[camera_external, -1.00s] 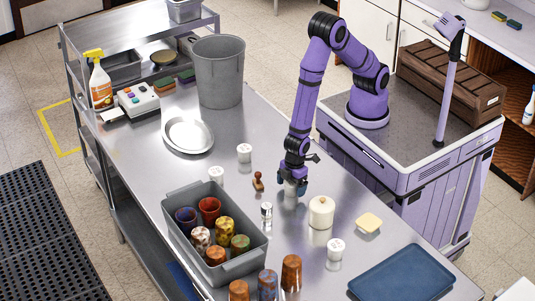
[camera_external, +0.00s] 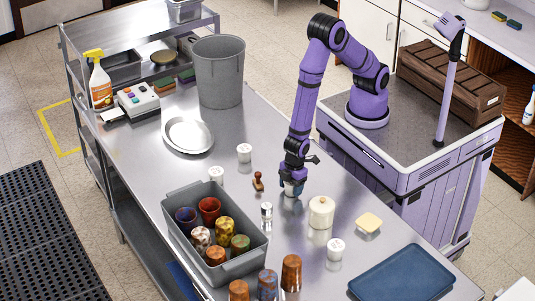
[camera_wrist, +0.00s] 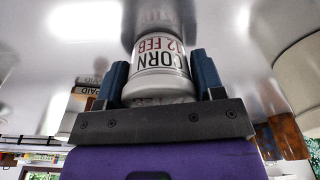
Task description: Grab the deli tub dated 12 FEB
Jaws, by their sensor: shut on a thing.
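A white deli tub (camera_wrist: 162,72) fills the middle of the wrist view. Its label reads CORN and 12 FEB, in dark and red letters that look turned in this view. My gripper (camera_wrist: 160,85) is shut on this tub, with a blue finger on each side of it. In the external view my gripper (camera_external: 292,187) is low over the steel counter, and only a little of the white tub shows at the fingers. Other white tubs stand apart: one behind (camera_external: 244,153), one to the left (camera_external: 216,174) and one nearer the front (camera_external: 336,250). Their labels are unreadable.
A lidded cream crock (camera_external: 321,212), a metal shaker (camera_external: 266,213) and a wooden-handled stamp (camera_external: 258,181) stand close around my gripper. A grey bin (camera_external: 180,232) of patterned tumblers is at front left. A blue tray (camera_external: 400,277) and a yellow block (camera_external: 368,223) lie to the right.

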